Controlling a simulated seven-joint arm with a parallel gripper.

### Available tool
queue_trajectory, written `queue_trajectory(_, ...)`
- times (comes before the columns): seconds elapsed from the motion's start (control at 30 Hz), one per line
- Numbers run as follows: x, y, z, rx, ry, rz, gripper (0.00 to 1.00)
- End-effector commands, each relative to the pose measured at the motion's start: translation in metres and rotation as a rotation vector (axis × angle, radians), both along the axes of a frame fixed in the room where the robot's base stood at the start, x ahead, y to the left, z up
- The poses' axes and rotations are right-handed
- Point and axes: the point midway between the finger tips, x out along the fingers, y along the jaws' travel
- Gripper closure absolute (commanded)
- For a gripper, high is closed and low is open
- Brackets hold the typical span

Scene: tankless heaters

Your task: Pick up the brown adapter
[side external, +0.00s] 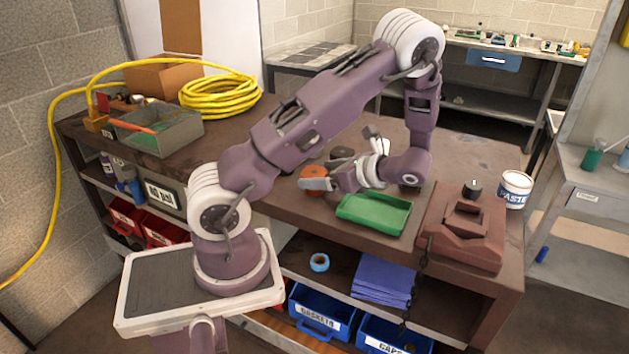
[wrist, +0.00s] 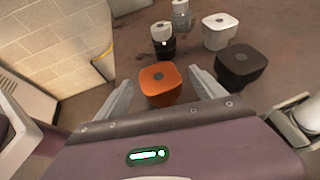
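The brown adapter, a dark brown rounded block (wrist: 241,65) with a round mark on top, stands on the bench at the right in the wrist view. My gripper (wrist: 160,85) is open, its two grey fingers apart. An orange block (wrist: 160,84) lies between and just beyond the fingertips; I cannot tell whether they touch it. The brown adapter is outside the fingers, beyond the right one. In the side view my gripper (side external: 316,181) is low over the bench beside the orange block (side external: 314,172), and a dark block, likely the brown adapter (side external: 342,152), is behind it.
A white block (wrist: 222,30), a black-and-white piece (wrist: 162,42) and a grey metal piece (wrist: 182,16) stand behind. A grey bin (side external: 155,135) and yellow hose (side external: 220,95) are left.

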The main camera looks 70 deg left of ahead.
Motion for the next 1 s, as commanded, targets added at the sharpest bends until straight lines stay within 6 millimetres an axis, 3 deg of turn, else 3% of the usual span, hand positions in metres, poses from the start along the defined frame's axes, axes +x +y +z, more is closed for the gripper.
queue_trajectory(0.03,0.000,0.000,0.000,0.000,0.000,0.000,0.32)
queue_trajectory(0.3,0.000,0.000,0.000,0.000,-0.001,0.000,0.85)
queue_trajectory(0.4,0.000,0.000,0.000,0.000,-0.001,0.000,1.00)
queue_trajectory(0.73,0.000,0.000,0.007,0.002,-0.003,0.002,1.00)
queue_trajectory(1.0,0.001,0.000,0.070,0.002,-0.007,0.001,1.00)
